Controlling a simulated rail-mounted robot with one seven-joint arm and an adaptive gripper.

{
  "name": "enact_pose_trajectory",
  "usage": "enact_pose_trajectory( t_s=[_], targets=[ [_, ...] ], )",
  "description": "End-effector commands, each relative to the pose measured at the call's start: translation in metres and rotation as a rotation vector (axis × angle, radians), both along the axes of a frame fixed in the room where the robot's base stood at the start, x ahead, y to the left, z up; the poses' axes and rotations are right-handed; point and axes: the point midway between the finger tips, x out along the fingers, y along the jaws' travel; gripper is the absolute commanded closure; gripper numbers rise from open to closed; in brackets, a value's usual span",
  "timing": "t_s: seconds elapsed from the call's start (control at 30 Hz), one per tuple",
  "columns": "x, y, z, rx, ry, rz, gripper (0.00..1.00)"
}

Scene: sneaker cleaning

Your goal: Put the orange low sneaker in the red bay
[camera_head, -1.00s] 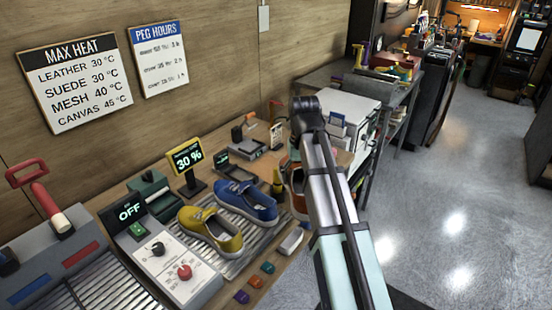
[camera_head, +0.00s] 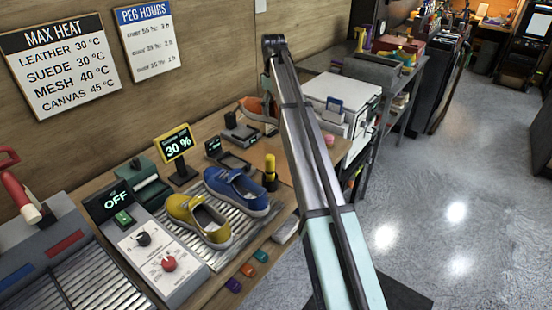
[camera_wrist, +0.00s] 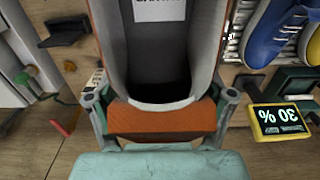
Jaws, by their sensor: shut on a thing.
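The orange sneaker (camera_wrist: 165,123) fills the middle of the wrist view, its orange heel near me and its dark opening facing up. My gripper (camera_wrist: 160,108) is shut on its heel end, one finger on each side. A white card with partly cut-off print shows inside the shoe. In the head view an orange and grey part of the sneaker (camera_head: 268,106) shows beside my arm at the bench's back; my arm hides the rest. A red label (camera_head: 63,243) marks a bay on the grey unit at left, next to a blue label (camera_head: 14,286).
Blue (camera_head: 238,190) and yellow (camera_head: 198,220) shoes stand on a ribbed metal plate. A red-handled tool (camera_head: 20,185) rises by the left unit.

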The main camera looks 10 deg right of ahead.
Motion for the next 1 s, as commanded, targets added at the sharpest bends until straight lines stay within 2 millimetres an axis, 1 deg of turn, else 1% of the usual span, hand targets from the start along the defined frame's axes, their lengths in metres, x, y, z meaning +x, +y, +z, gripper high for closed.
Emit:
enact_pose_trajectory(
  t_s=[0.17,0.5,0.6,0.7,0.93,1.0],
  targets=[
    [-0.002,0.0,-0.032,-0.001,0.004,0.005,0.7],
    [-0.002,0.0,-0.112,-0.001,0.004,0.003,0.7],
    [-0.002,0.0,-0.131,0.0,0.003,0.003,0.7],
    [-0.001,0.0,-0.143,0.0,0.001,0.002,0.7],
    [-0.001,0.0,-0.156,0.0,0.0,0.002,0.7],
    [-0.001,0.0,-0.164,0.0,0.001,0.002,0.7]
  ],
)
